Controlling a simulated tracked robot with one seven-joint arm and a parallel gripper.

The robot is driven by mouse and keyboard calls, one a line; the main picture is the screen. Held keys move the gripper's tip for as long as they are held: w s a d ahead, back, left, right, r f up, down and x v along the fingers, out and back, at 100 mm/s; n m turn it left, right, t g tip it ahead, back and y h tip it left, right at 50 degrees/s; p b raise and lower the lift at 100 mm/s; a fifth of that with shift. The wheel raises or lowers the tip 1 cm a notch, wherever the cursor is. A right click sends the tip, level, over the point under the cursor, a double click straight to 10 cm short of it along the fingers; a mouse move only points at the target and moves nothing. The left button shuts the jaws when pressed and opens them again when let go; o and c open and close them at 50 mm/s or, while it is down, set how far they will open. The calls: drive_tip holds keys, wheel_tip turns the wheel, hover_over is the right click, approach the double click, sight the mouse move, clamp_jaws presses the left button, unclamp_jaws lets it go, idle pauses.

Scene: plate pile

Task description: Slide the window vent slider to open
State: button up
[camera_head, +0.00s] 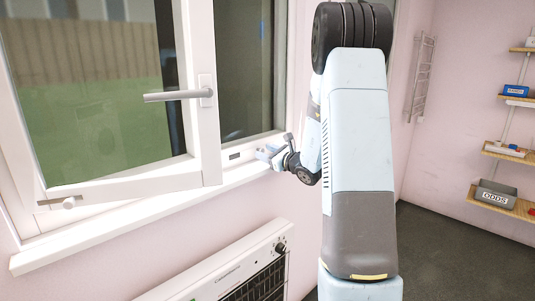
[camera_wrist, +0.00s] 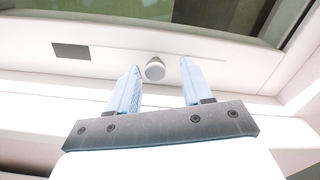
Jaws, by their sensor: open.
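The vent slider is a small round white knob (camera_wrist: 155,69) on the white lower window frame in the wrist view. A dark rectangular vent slot (camera_wrist: 71,51) lies to its left on the same strip; the slot also shows in the head view (camera_head: 234,155). My gripper (camera_wrist: 160,66) is open, with one pale blue finger on each side of the knob in the picture. Contact with the knob cannot be told. In the head view my gripper (camera_head: 268,153) is at the window frame, right of the slot, and the knob is hidden there.
The window sash (camera_head: 209,140) stands swung open at the left, with a grey handle (camera_head: 178,95). A sill (camera_head: 130,222) runs below, with a heater (camera_head: 225,270) under it. Shelves with a grey box (camera_head: 495,194) are at the far right. Floor is clear between.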

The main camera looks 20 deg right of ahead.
drive_tip(key=shift+s, duration=0.1)
drive_tip(key=v, duration=1.3)
drive_tip(key=shift+s, duration=0.3)
drive_tip(key=shift+d, duration=0.1)
drive_tip(key=s+a+r+n+g+y, duration=0.2)
drive_tip(key=s+a+n+g, duration=0.45)
drive_tip(key=a, duration=0.45)
drive_tip(key=s+a+r+n+g+y, duration=0.3)
drive_tip(key=s+a+n+g, duration=0.25)
drive_tip(key=a+n, duration=0.35)
drive_tip(key=s+a+n+g+h, duration=0.25)
drive_tip(key=s+n+h, duration=0.35)
drive_tip(key=s, duration=0.4)
drive_tip(key=s+d+r+n+t+h, duration=0.3)
drive_tip(key=s+d+n+h, duration=0.1)
drive_tip(key=s+n+h, duration=0.1)
drive_tip(key=shift+s+r+n, duration=0.3)
drive_tip(key=shift+s+n, duration=0.3)
drive_tip(key=shift+n, duration=0.35)
